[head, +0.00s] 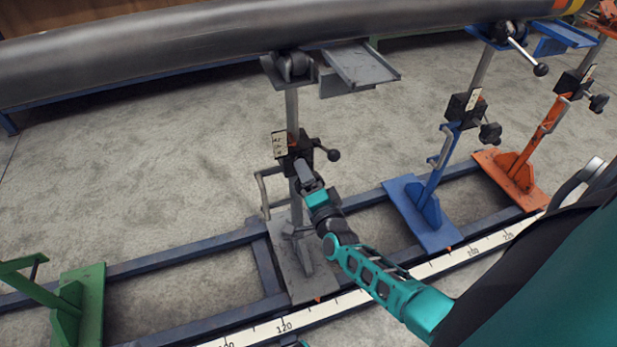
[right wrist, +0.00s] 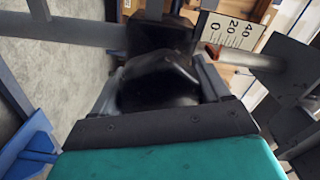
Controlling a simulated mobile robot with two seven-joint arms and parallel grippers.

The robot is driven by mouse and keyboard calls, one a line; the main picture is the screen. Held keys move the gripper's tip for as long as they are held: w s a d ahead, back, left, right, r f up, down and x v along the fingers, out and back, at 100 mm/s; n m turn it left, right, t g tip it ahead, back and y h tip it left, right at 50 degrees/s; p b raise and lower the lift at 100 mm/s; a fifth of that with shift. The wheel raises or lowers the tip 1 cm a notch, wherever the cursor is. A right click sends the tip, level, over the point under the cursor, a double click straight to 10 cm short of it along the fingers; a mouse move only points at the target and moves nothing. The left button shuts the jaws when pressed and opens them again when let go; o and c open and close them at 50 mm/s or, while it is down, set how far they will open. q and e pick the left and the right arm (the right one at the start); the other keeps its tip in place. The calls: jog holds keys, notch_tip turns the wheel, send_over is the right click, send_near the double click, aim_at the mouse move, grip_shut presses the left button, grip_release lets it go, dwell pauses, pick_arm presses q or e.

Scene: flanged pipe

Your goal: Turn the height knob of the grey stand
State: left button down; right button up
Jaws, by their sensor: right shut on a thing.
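The grey stand (head: 292,108) stands upright on the rail frame, its roller head under the big pipe (head: 180,45). A black block (head: 304,148) on its post carries a small scale plate (head: 279,145) and a ball-ended lever (head: 333,155). My right gripper (head: 302,172) reaches the front of this block and hides the height knob in the head view. In the right wrist view the black height knob (right wrist: 160,82) sits between the jaws, which are shut on it. The scale plate (right wrist: 236,30) there reads 0, 20, 40, with a red pointer (right wrist: 212,51) near 0.
A blue stand (head: 432,190) and an orange stand (head: 525,160) stand to the right, a green stand (head: 82,300) at the lower left. A white ruler strip (head: 350,299) runs along the front rail. A grey tray-like bracket (head: 362,66) juts out beside the roller head.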

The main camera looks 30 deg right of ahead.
jog(key=o, duration=1)
jog(key=shift+s, duration=0.1)
jog(key=p+v, duration=0.2)
jog(key=v, duration=1)
jog(key=shift+s+a+r, duration=0.1)
jog(key=shift+s+a, duration=0.05)
jog(key=shift+s, duration=0.15)
